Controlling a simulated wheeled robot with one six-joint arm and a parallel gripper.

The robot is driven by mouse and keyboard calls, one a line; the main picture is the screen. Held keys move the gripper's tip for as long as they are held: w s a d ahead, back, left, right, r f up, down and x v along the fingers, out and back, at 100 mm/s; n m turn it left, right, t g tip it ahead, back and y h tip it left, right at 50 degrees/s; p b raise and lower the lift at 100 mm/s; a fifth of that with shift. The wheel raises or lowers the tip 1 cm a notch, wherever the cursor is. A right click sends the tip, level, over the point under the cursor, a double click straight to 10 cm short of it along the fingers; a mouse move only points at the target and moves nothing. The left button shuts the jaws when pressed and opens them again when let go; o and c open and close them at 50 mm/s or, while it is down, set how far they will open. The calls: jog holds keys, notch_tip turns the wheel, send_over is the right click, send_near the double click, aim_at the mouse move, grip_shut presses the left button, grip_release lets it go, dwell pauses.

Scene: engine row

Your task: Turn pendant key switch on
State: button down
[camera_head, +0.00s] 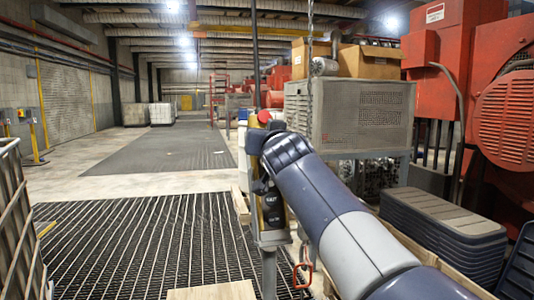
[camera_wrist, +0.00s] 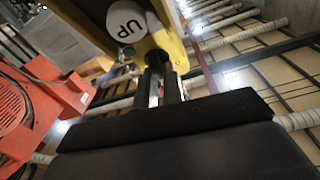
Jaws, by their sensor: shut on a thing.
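The yellow pendant (camera_wrist: 172,46) fills the top middle of the wrist view, tilted in the picture, with a round white "UP" button (camera_wrist: 127,21) on its dark face. My gripper (camera_wrist: 160,82) reaches to the pendant's end, its two dark fingers close together. The fingers are shut on a small dark part there, which appears to be the key switch; they mostly hide it, and its turn position cannot be read. In the head view the pendant (camera_head: 290,217) stands behind my arm, which covers much of it. A red button (camera_head: 264,117) shows at its top.
A grey metal cabinet (camera_head: 350,112) with cardboard boxes (camera_head: 370,62) on top stands behind my arm. Stacked dark lids (camera_head: 440,215) and red machinery (camera_head: 505,120) are at the right. A wire cage (camera_head: 18,220) is at the left edge.

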jog(key=shift+f+m+b, duration=0.25)
jog(key=shift+m+b, duration=0.15)
jog(key=shift+b, duration=0.4)
jog(key=shift+r+m+h+b, duration=0.1)
jog(key=shift+m+h+b, duration=0.6)
jog(key=shift+b, duration=0.4)
jog(key=shift+r+m+h+b, duration=0.15)
jog(key=shift+m+h+b, duration=0.65)
jog(key=shift+m, duration=1.2)
jog(key=c, duration=1.5)
grip_release()
jog(key=shift+s, duration=0.1)
jog(key=s+b, duration=0.2)
jog(key=s, duration=0.8)
jog(key=shift+s+d, duration=0.15)
jog(key=shift+s, duration=0.15)
